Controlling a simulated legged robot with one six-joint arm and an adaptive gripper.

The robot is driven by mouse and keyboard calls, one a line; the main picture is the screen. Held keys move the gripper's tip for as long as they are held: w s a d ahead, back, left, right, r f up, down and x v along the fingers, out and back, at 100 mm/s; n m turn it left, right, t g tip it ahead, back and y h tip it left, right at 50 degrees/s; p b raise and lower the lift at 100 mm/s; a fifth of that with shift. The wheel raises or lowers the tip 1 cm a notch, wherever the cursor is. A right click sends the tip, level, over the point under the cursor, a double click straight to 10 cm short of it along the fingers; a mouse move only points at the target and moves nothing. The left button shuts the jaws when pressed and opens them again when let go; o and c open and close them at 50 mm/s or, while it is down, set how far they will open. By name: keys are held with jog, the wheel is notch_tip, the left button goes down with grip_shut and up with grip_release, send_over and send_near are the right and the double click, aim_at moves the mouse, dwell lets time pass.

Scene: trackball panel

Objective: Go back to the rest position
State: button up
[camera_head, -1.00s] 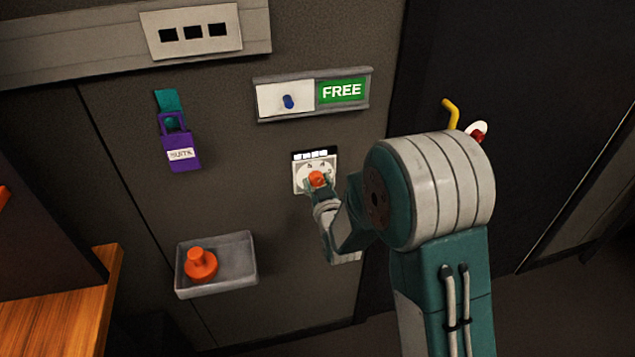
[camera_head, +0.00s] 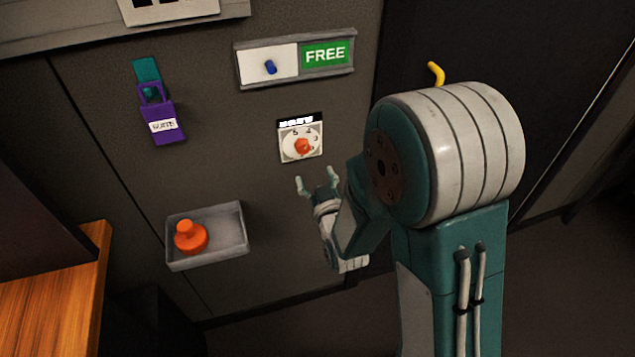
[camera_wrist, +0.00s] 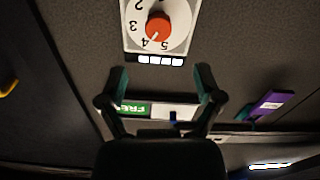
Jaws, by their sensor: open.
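My gripper (camera_head: 318,182) is open and empty in the head view, just below the numbered dial and apart from it. The dial has a white face (camera_head: 289,145) and an orange knob (camera_head: 302,147). In the wrist view my gripper (camera_wrist: 160,75) shows two spread fingers with nothing between them. The orange knob (camera_wrist: 158,26) is in front of them, upside down in this view, with its pointer near 4 and 5.
A FREE sign with a blue slider (camera_head: 270,67) is above the dial. A tray (camera_head: 232,250) holds an orange plunger-like piece (camera_head: 190,238). A yellow handle (camera_head: 436,73) is behind my arm. A wooden surface (camera_head: 50,300) is at lower left.

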jog(key=shift+v, duration=1.15)
jog(key=s+d+r+m+g+h, duration=0.2)
jog(key=s+d+r+g+h, duration=0.1)
jog(key=d+r+g, duration=0.3)
jog(key=s+d+r+m+g+h, duration=0.1)
jog(key=s+d+r+g, duration=0.2)
jog(key=s, duration=0.6)
jog(key=s+d+r+m+g+h, duration=0.1)
jog(key=s+d+r+m+g, duration=0.1)
jog(key=s, duration=0.8)
jog(key=d+r, duration=0.1)
jog(key=d, duration=0.1)
jog(key=shift+s+d+g, duration=0.2)
jog(key=shift+d+g, duration=0.15)
jog(key=shift+g, duration=0.05)
